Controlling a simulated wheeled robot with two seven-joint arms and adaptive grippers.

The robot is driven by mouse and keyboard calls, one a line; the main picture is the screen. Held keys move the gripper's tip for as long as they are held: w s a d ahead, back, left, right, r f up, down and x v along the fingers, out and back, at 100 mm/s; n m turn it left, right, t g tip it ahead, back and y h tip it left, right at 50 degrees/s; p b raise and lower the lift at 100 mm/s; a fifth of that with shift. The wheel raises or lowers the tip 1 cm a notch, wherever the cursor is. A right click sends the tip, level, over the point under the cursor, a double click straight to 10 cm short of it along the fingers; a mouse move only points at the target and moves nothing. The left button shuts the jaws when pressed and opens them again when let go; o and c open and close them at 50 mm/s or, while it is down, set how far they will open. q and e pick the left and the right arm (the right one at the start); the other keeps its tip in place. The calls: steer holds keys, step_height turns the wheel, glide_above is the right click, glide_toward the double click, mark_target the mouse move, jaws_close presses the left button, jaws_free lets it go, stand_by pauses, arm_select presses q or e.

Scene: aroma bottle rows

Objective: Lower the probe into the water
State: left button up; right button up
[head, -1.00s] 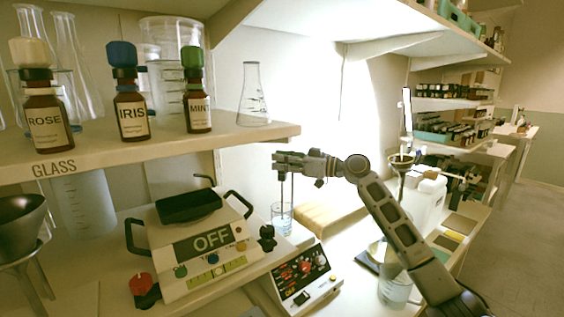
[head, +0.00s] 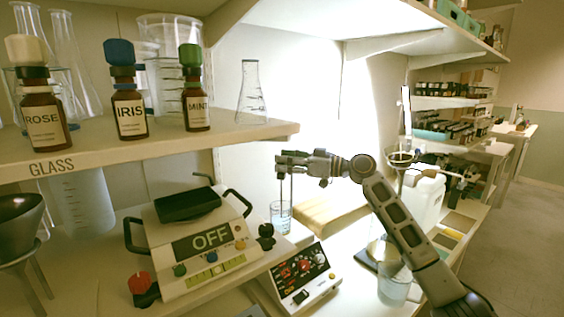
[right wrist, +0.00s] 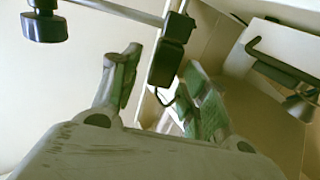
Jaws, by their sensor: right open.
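My right gripper (head: 282,162) reaches in from the right at the height of a thin stand above the glass beaker of water (head: 281,217). Thin upright rods, which seem to be the probe and its stand (head: 291,188), hang or stand below the gripper; whether the probe's tip touches the water is too small to tell. In the right wrist view, my gripper (right wrist: 162,82) is open, with green finger pads on either side of a dark block (right wrist: 167,60) on a thin bar. A dark round knob (right wrist: 45,27) sits at that bar's other end. My left gripper is not in view.
A shelf (head: 230,142) with labelled bottles and a flask overhangs at the left. A wooden block (head: 325,212) lies behind the beaker.

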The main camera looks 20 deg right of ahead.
steer(key=v, duration=1)
steer(key=shift+s, duration=0.1)
stand_by(0.5)
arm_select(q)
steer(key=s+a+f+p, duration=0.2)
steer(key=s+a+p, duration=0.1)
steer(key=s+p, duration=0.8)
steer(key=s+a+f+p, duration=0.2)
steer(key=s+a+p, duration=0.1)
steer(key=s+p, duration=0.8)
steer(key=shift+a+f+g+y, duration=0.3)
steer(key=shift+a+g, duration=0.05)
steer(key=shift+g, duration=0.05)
arm_select(e)
step_height(320, 180, up, 22)
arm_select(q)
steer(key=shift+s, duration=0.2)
arm_select(e)
steer(key=shift+f, duration=0.1)
